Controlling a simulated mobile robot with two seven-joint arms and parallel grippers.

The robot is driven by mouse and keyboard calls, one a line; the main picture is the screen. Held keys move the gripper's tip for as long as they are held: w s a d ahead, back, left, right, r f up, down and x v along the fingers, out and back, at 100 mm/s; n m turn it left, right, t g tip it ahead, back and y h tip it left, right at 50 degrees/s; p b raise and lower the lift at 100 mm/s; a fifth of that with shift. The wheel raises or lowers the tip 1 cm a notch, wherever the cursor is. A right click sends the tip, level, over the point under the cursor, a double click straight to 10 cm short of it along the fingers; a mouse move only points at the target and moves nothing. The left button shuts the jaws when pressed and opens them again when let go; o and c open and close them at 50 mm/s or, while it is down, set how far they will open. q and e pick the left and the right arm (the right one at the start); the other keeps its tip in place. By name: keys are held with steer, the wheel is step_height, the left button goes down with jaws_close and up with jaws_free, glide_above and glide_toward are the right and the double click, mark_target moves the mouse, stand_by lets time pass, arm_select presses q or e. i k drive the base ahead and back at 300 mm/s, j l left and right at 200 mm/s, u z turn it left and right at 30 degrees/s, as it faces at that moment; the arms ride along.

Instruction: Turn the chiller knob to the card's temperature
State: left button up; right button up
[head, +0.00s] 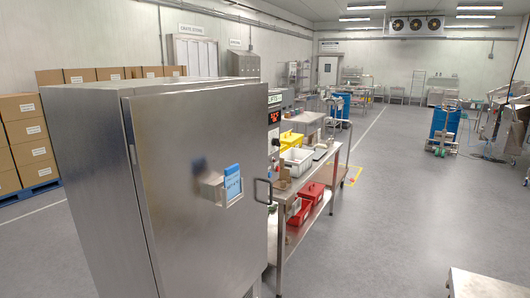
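A large stainless-steel cabinet, which looks like the chiller (190,240), stands close at the left with its door shut. A blue and white card (232,184) is on the door front, at a small metal holder (210,187); its writing is too small to read. Beyond the cabinet's right edge is a narrow panel with a red lit display (274,117). A small dark round shape below the display (275,142) may be the knob; its setting cannot be read. Neither of my grippers is in view.
A door handle (262,191) sticks out at the cabinet's right edge. Behind it a steel table (330,168) holds white and yellow bins, with red bins below. Cartons (30,130) stand at the left. The floor at the right is open; a metal surface (485,284) lies at bottom right.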

mark_target(275, 141)
steer(key=i+l+u, duration=0.55)
steer(key=l+u, duration=0.15)
steer(key=u, duration=0.15)
steer(key=i+l, duration=0.15)
steer(key=l, duration=0.25)
steer(key=i+l+u, duration=0.1)
steer(key=l, duration=0.3)
steer(key=i+l, duration=0.2)
steer(key=l, duration=0.25)
steer(key=i+l+u, duration=0.15)
steer(key=l, duration=0.25)
steer(key=i+l, duration=0.15)
steer(key=l, duration=0.25)
